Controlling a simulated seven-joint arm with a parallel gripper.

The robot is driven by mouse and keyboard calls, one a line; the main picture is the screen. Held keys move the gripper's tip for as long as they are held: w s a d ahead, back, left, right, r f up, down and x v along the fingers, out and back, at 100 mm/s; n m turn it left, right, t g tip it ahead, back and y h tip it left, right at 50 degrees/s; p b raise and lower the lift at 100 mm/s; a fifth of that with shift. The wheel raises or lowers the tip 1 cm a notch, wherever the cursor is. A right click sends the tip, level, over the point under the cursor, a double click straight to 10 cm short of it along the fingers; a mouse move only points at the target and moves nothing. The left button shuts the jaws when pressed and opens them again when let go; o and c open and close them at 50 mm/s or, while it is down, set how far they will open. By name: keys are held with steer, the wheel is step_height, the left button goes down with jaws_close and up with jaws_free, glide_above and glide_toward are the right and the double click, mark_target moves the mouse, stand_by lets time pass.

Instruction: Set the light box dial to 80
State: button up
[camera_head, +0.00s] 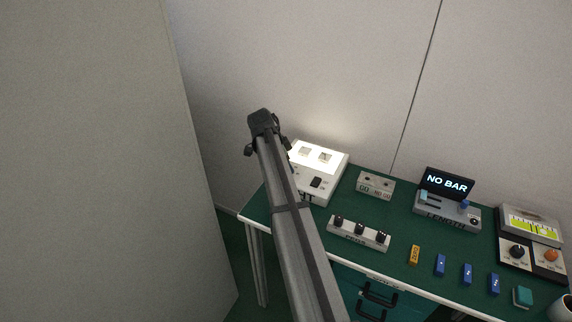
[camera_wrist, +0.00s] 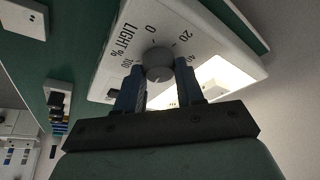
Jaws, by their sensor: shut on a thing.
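The light box (camera_head: 333,166) is a white case at the back left of the green table, with a lit top panel and a dark switch. My arm covers its left part and hides the dial in the head view. In the wrist view, the box (camera_wrist: 108,80) shows the grey round dial (camera_wrist: 158,62), with "LIGHT %" and the marks 0, 20, 40 and 100 visible around it. My gripper (camera_wrist: 160,80) has its two blue fingers on either side of the dial, shut on it. The marks between 40 and 100 are hidden, and I cannot tell the dial's setting.
Right of the box stand a GO/NO GO block (camera_head: 376,185), a block with several black knobs (camera_head: 358,234) and a length gauge (camera_head: 447,211) with a "NO BAR" screen (camera_head: 447,184). Several small bars (camera_head: 440,265) lie at the front. A tall grey panel (camera_head: 90,160) stands at left.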

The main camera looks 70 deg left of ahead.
steer(key=shift+m, duration=0.3)
stand_by(0.4)
steer(key=o, duration=1)
steer(key=shift+o, duration=0.2)
steer(key=v, duration=1.4)
steer(key=shift+a, duration=0.2)
steer(key=shift+w, duration=0.1)
